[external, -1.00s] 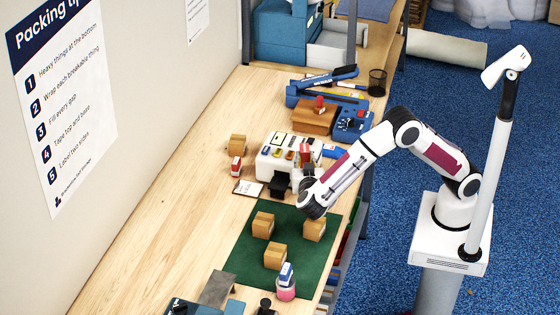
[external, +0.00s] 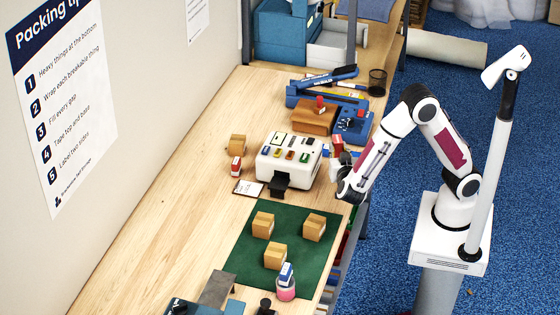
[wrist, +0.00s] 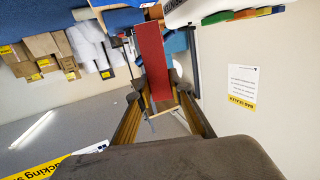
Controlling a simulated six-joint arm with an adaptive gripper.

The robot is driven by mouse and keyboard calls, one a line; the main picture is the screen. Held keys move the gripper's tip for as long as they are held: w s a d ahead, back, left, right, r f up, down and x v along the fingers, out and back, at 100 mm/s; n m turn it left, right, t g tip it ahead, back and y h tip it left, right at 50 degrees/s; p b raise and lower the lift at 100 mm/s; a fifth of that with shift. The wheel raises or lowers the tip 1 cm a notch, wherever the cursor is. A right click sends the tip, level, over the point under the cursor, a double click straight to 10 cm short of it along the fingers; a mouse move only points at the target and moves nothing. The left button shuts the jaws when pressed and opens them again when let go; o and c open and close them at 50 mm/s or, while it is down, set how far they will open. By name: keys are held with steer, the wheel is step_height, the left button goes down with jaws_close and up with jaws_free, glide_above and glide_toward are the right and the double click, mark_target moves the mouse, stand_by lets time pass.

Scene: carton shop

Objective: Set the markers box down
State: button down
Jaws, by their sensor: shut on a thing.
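My gripper (wrist: 163,97) is shut on a red box (wrist: 153,58), taken here as the markers box; no lettering on it can be read. In the wrist view it stands out between the two fingers.
A white machine (external: 291,146) with coloured pieces on top stands left of my gripper. The wooden table (external: 165,205) is clear at left.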

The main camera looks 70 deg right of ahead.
steer(key=shift+f, duration=0.3)
steer(key=shift+f, duration=2.9)
steer(key=shift+f, duration=0.15)
steer(key=shift+f, duration=1.95)
steer(key=shift+f, duration=0.15)
steer(key=c, duration=1.8)
jaws_free()
